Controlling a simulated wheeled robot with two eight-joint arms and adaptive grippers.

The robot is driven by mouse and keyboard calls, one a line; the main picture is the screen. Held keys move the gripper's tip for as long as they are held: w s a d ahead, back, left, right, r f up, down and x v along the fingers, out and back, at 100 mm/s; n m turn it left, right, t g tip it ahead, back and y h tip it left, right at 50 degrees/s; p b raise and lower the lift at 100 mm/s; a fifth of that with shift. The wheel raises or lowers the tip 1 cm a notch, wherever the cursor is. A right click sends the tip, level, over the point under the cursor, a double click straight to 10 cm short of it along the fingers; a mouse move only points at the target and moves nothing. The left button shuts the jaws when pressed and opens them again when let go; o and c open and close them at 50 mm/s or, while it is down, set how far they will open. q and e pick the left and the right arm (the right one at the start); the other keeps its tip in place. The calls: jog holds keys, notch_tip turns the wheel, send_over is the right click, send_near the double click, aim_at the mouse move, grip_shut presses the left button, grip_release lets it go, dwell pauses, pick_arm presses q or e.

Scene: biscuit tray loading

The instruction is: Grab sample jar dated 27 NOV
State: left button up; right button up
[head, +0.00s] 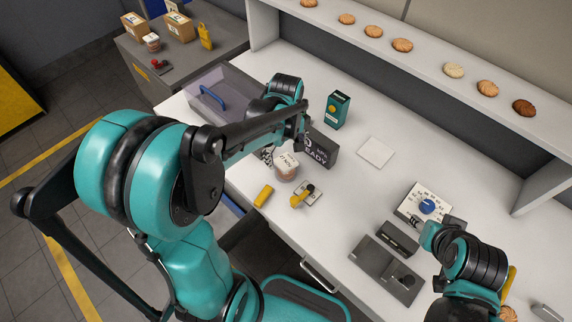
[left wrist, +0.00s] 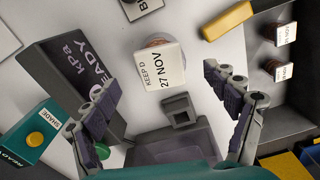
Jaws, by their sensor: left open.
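The sample jar (left wrist: 165,62) has a white lid label reading "KEEP D… 27 NOV" and stands in the middle of the left wrist view. In the head view the jar (head: 287,168) stands on the white counter beside the dark READY box. My left gripper (left wrist: 161,79) is open, with one finger on each side of the jar's near edge in the picture; I see no contact. In the head view its fingers are largely hidden by my arm. My right gripper (head: 438,234) is at the lower right, away from the jar; its jaws are not clear.
The dark READY box (left wrist: 75,65) stands close to the left finger. A yellow block (head: 263,196) and a yellow-levered device (head: 303,196) lie near the jar. A green box (head: 338,110) stands behind. Two small labelled jars (left wrist: 285,33) (left wrist: 278,70) show at right.

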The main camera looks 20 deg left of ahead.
pick_arm(q)
notch_tip(320, 180, down, 8)
jog(key=b, duration=0.3)
jog(key=shift+a, duration=0.1)
jog(key=shift+r, duration=0.1)
jog(key=c, duration=1.3)
